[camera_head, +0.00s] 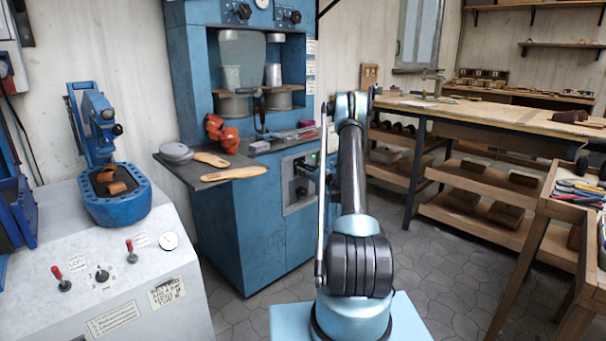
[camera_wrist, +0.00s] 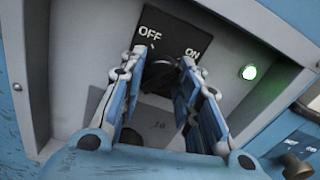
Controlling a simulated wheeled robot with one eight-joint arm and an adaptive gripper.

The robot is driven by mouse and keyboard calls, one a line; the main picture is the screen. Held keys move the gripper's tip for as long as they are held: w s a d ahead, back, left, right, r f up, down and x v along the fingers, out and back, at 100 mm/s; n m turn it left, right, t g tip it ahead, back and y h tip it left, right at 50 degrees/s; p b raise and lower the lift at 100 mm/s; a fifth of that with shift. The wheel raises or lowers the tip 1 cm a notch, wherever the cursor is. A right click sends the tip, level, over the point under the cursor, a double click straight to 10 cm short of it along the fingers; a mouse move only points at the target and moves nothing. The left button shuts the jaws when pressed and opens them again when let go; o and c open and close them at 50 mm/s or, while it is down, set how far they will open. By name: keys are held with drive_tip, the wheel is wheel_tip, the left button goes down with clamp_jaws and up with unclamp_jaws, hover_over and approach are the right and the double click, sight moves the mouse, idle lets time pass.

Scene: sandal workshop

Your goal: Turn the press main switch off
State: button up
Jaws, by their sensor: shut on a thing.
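The press (camera_head: 240,215) is a tall blue cabinet left of my arm in the head view, with a grey switch panel (camera_head: 291,200) on its front. My gripper (camera_wrist: 160,76) is shut on the knob, one finger on each side. The fingers hide much of the knob, and I cannot tell surely which mark it points to. A green lamp (camera_wrist: 248,72) right of the plate is lit.
The press's side shelf (camera_head: 190,170) holds sandal soles (camera_head: 235,174) close to the panel. A grey machine (camera_head: 110,270) with red levers stands at left. A workbench (camera_head: 480,114) stands at right. Grey tiled floor (camera_head: 245,315) is free between the machine and my base.

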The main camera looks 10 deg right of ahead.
drive_tip(key=n, duration=0.8)
drive_tip(key=shift+s, duration=0.1)
drive_tip(key=n, duration=0.4)
drive_tip(key=shift+n, duration=0.4)
drive_tip(key=shift+o, duration=0.2)
drive_tip(key=shift+n, duration=1.5)
drive_tip(key=o, duration=1)
